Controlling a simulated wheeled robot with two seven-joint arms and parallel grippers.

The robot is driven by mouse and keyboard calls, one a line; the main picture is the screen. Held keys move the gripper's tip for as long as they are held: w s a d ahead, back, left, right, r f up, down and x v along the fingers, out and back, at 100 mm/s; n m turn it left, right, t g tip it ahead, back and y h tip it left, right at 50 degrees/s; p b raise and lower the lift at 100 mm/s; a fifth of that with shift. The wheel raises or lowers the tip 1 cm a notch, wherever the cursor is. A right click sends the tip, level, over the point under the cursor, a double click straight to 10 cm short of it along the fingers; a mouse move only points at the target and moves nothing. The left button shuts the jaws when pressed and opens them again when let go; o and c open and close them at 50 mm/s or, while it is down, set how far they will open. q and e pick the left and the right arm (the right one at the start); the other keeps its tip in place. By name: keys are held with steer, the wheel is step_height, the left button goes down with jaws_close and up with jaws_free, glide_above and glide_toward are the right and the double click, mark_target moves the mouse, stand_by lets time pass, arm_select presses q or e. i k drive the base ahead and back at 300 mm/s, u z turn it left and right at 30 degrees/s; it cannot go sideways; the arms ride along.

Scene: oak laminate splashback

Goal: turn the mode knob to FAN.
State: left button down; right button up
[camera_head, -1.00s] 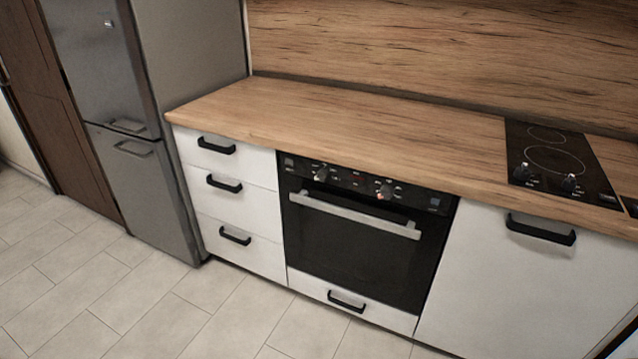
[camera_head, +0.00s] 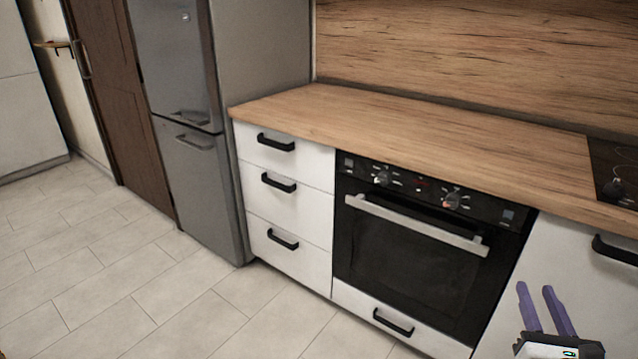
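The black oven (camera_head: 410,255) is built in under the counter, with a control panel along its top. The panel has a left knob (camera_head: 382,178) and a right knob (camera_head: 452,201), with small white marks around them. The marks are too small to read, so I cannot tell which is the mode knob or where either points. My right gripper (camera_head: 534,287) shows at the lower right with its two purple fingers apart and nothing between them. It appears in front of the cabinets, right of and below the knobs, apart from them. My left gripper is out of view.
A silver handle bar (camera_head: 415,224) runs across the oven door below the panel. White drawers (camera_head: 290,205) stand left of the oven, then a grey fridge (camera_head: 190,190). A black hob (camera_head: 615,170) lies in the wooden counter (camera_head: 430,135). The tiled floor (camera_head: 120,270) is clear.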

mark_target(384, 178)
steer(key=u, duration=1.5)
steer(key=i, duration=2.25)
steer(key=z, duration=2.15)
